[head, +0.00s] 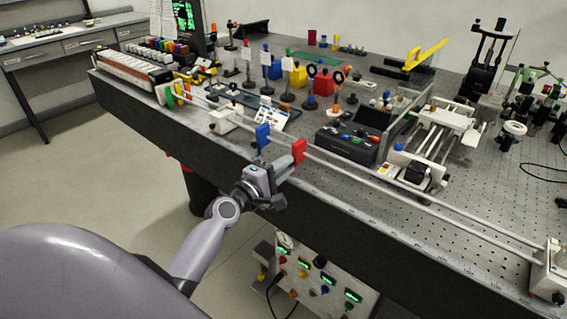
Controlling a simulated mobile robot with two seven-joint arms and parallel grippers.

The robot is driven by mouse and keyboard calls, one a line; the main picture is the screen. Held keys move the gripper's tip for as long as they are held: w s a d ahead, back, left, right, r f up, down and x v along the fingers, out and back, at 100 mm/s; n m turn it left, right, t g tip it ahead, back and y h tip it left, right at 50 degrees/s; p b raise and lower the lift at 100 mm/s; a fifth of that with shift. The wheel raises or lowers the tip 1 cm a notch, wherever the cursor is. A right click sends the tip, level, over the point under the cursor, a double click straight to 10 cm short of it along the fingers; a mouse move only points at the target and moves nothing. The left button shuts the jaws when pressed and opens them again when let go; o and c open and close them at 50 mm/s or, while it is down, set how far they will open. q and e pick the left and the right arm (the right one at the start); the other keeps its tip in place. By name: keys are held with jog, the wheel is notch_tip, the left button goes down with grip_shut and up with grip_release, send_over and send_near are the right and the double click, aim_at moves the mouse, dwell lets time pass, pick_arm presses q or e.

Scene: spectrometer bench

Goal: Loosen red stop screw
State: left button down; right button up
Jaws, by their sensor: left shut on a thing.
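The red stop (299,150) sits on the long pale rail (385,191) near the bench's front edge. A blue stop (263,136) sits on the same rail to its left. My left gripper (284,163) reaches up from below, in front of the bench edge, with its fingertips right at the near side of the red stop. It is shut on the red stop's screw, which the fingers hide. I cannot tell how far the screw is turned. My right gripper is not in view.
A white carriage (226,120) stands on the rail left of the blue stop. A dark control box (347,143) stands behind the red stop. A white rail end block (548,270) is at far right. A panel with green displays (318,275) is below the bench edge.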

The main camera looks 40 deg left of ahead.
pick_arm(q)
jog(key=n+p, duration=0.1)
jog(key=n, duration=0.4)
jog(key=shift+n, duration=0.3)
dwell(0.4)
jog(key=c, duration=1.1)
grip_release()
jog(key=shift+s+a, duration=0.15)
jog(key=shift+s, duration=1.65)
jog(key=shift+s+a, duration=0.1)
jog(key=shift+s, duration=1.65)
